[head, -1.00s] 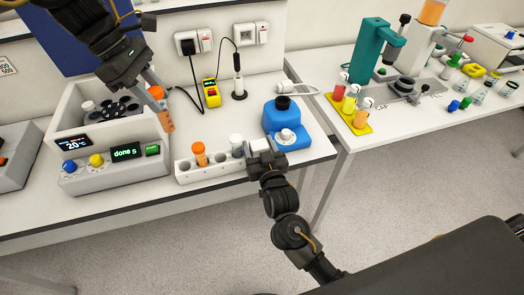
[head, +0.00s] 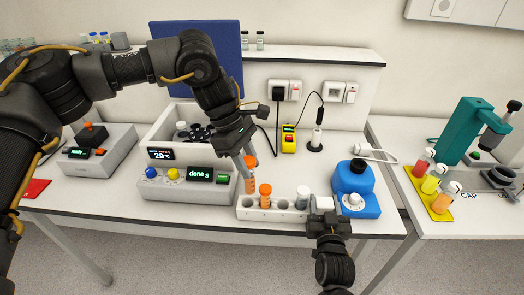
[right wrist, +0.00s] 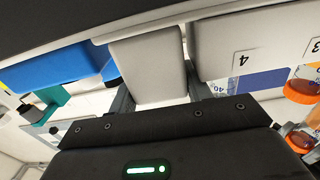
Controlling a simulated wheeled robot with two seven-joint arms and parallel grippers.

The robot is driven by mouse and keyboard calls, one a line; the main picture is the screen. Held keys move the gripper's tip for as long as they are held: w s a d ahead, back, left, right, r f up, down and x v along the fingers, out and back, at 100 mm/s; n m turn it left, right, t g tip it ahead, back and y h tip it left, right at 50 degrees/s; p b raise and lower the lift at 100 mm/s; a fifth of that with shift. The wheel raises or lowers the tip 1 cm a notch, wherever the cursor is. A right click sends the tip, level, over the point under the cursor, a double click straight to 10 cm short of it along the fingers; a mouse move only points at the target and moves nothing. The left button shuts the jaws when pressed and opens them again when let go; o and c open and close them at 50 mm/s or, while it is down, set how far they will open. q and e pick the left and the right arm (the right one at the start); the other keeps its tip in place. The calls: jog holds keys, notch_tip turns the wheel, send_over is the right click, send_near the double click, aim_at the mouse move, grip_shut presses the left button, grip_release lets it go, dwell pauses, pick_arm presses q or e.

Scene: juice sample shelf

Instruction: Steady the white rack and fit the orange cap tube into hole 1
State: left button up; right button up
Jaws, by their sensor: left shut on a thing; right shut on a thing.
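The white rack (head: 285,215) stands near the bench's front edge. My right gripper (head: 322,205) is shut on the block at its right end; the right wrist view shows this pale block (right wrist: 147,65) between the fingers. My left gripper (head: 247,162) is shut on the orange cap tube (head: 251,175), held above and just behind the rack's left end. The leftmost hole (head: 248,203) looks empty. A second orange-capped tube (head: 265,193) stands in the hole beside it. A white-capped tube (head: 302,195) stands near the right end. The held tube's lower end is hard to make out.
A grey device with a "done" display (head: 200,174) stands left of the rack.

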aim_at(246, 187)
pick_arm(q)
notch_tip(246, 187, down, 6)
jog(key=w+a, duration=0.1)
jog(key=shift+w, duration=0.3)
dwell(0.6)
jog(key=shift+a+f, duration=0.1)
jog(key=shift+f, duration=2.4)
dwell(0.7)
jog(key=o, duration=1.1)
jog(key=shift+c, duration=0.2)
jog(key=v, duration=1.2)
